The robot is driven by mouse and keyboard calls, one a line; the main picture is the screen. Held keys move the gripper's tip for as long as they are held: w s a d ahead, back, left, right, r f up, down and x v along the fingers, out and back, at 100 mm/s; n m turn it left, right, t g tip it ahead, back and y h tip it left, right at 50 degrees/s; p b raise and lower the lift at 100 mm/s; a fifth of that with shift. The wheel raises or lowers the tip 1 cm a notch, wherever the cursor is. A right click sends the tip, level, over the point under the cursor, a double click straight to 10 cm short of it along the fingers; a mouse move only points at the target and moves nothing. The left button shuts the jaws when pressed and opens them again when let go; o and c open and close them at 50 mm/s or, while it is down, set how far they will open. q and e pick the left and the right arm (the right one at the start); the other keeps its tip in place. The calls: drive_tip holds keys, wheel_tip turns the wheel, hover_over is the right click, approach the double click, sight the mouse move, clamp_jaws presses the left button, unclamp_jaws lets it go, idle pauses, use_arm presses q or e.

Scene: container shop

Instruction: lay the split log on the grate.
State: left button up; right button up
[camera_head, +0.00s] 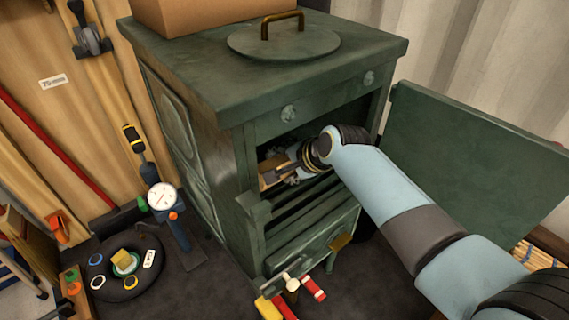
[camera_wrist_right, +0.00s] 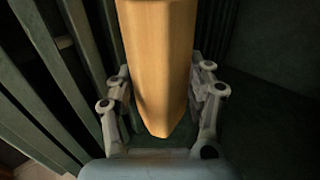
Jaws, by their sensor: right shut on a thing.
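The split log (camera_wrist_right: 158,62) is a pale brown length of wood and fills the middle of the right wrist view. My right gripper (camera_wrist_right: 160,100) is shut on it, one finger on each side. In the head view my right gripper (camera_head: 286,172) reaches into the open green stove (camera_head: 215,85), and a brown part of the log (camera_head: 268,168) shows at its tip. The grate (camera_head: 310,205) is a row of dark green bars low in the stove opening. Bars also show at the left in the wrist view (camera_wrist_right: 55,75). Whether the log touches them I cannot tell. My left gripper is not in view.
The stove door (camera_head: 470,160) stands open to the right. A round lid with a handle (camera_head: 284,42) and a cardboard box (camera_head: 200,12) are on the stove top. Tools with red and yellow handles (camera_head: 290,292) lie before the stove. A dial gauge (camera_head: 162,197) stands left.

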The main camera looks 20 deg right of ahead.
drive_tip(key=o, duration=1.4)
drive_tip(key=shift+o, duration=0.2)
drive_tip(key=shift+s, duration=0.15)
